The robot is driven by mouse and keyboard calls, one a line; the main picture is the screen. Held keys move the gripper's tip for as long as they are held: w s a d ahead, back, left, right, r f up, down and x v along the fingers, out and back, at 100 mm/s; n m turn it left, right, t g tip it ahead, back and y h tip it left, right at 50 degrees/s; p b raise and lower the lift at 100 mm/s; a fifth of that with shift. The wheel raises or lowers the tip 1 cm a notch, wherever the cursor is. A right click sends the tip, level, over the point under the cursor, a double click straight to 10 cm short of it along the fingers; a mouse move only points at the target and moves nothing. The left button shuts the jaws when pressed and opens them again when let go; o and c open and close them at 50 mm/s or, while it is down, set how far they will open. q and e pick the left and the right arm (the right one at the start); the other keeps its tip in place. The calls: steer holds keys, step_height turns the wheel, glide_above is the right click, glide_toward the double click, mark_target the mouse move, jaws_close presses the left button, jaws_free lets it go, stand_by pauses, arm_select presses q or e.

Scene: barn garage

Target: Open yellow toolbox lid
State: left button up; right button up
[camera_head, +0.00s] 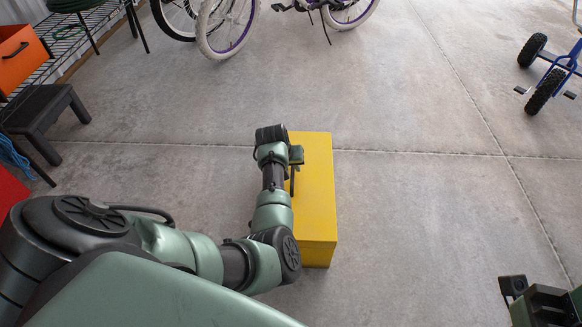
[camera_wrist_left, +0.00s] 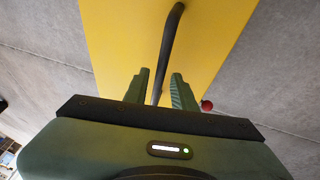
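The yellow toolbox (camera_head: 317,205) stands on the concrete floor, its lid closed as far as the head view shows. It also fills the upper middle of the left wrist view (camera_wrist_left: 115,30). A dark bar handle (camera_wrist_left: 170,40) runs along its top. My left gripper (camera_wrist_left: 160,90) is over the toolbox, its two green fingers apart on either side of the handle's near end. Whether they touch it I cannot tell. In the head view my left arm hides the toolbox's left side, and the left gripper (camera_head: 293,160) shows only partly. Part of my right arm shows at the lower right; its fingers are not visible.
A dark step stool (camera_head: 38,112) and an orange box (camera_head: 20,55) on a rack stand at the left. Bicycles (camera_head: 228,25) stand at the back, and a blue-framed wheeled thing (camera_head: 553,75) at the right. The floor right of the toolbox is clear.

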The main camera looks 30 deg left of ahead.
arm_select(q)
jaws_close()
stand_by(1.2)
